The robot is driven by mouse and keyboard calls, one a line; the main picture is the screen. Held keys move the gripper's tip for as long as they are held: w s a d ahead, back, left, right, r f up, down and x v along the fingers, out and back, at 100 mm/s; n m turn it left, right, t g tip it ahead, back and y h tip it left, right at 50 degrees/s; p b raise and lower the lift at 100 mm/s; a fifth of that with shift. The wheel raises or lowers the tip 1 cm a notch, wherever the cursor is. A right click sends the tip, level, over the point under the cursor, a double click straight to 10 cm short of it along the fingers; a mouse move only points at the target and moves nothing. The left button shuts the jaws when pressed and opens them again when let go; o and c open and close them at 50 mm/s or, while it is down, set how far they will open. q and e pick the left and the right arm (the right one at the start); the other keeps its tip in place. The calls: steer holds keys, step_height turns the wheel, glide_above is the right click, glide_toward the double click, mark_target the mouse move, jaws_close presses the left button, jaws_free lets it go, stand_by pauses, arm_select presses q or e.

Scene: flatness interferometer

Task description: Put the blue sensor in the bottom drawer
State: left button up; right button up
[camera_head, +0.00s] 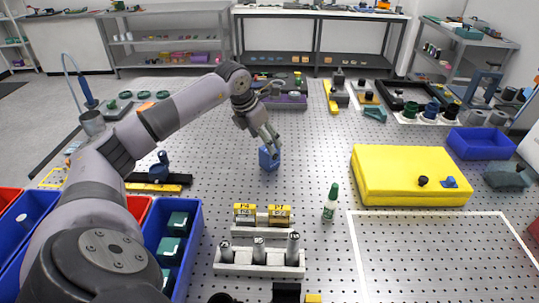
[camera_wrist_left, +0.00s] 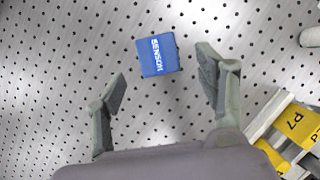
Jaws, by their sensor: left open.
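The blue sensor (camera_head: 269,157) stands on the perforated metal table, near the middle of the head view. In the left wrist view it is a blue block (camera_wrist_left: 158,56) with white "SENSOR" lettering. My left gripper (camera_head: 266,137) is right by it, reaching down from the far side. In the left wrist view the fingers of the left gripper (camera_wrist_left: 163,72) are spread wide, with the sensor between and slightly beyond the tips, not gripped. I cannot make out a drawer in either view. My right gripper is not in view.
A white rack (camera_head: 258,260) with metal cylinders and yellow-labelled blocks (camera_head: 279,215) sits in front. Blue bins (camera_head: 195,240) lie at left. The table around the sensor is clear.

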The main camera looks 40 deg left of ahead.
mark_target(269, 157)
arm_select(q)
steer(key=shift+w+f, duration=0.15)
steer(key=shift+f, duration=0.35)
steer(key=shift+w+f+p, duration=0.2)
steer(key=shift+f+p, duration=0.05)
steer(key=shift+p, duration=0.15)
steer(key=p+x, duration=0.1)
steer(key=x, duration=0.2)
steer(key=shift+w+f, duration=0.25)
steer(key=shift+w, duration=0.1)
steer(key=shift+w+a+f, duration=0.1)
steer(key=shift+w+f, duration=0.05)
steer(key=shift+f, duration=0.25)
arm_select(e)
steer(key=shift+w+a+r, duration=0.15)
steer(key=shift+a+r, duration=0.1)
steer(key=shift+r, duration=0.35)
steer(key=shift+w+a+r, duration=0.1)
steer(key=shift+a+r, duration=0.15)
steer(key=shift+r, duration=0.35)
arm_select(q)
steer(key=c, duration=0.8)
steer(key=shift+r, duration=0.1)
steer(key=c, duration=0.5)
steer(key=shift+c, duration=0.6)
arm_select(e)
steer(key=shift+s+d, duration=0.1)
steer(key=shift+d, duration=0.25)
